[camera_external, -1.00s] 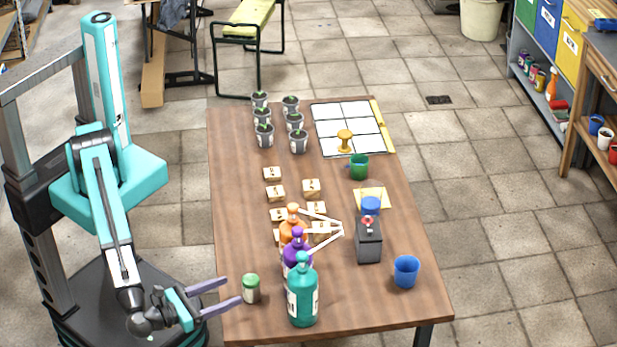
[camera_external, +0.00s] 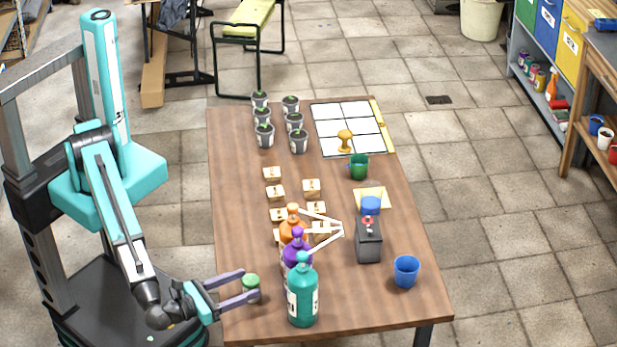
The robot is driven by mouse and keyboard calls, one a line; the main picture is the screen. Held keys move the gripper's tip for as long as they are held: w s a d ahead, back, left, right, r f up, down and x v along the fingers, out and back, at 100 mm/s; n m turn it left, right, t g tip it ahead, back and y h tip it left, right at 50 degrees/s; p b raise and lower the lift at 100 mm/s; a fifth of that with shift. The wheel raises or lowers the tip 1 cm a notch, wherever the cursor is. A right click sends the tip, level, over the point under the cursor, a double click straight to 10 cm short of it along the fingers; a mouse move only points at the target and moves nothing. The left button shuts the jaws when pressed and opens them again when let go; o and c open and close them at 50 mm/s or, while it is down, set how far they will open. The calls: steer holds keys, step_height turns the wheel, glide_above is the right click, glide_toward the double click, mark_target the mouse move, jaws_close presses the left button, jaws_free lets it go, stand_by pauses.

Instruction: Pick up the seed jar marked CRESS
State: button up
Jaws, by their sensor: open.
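The seed jar (camera_external: 250,281) has a green lid and stands near the table's front left edge. Its lid shows above my gripper, and most of its body is hidden behind a finger. Any marking on it cannot be read. My gripper (camera_external: 248,286) is open, with its two purple-grey fingers reaching in from the left, one on the far side of the jar and one on the near side. I cannot tell whether either finger touches it.
Teal (camera_external: 302,295), purple (camera_external: 297,252) and orange (camera_external: 293,228) pump bottles stand close to the right of the jar. A dark box (camera_external: 369,243) and a blue cup (camera_external: 406,271) are farther right. Small labelled blocks (camera_external: 276,192) and potted seedlings (camera_external: 264,135) lie behind.

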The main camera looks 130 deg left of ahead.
mark_target(249, 279)
steer(key=shift+x, duration=1.3)
steer(key=c, duration=1.1)
steer(key=shift+r, duration=0.1)
steer(key=shift+r, duration=1.7)
steer(key=s+p, duration=0.5)
steer(key=s+r+p, duration=0.1)
steer(key=s+p, duration=0.9)
steer(key=s, duration=0.1)
steer(key=shift+a+r, duration=0.2)
steer(key=shift+r, duration=0.05)
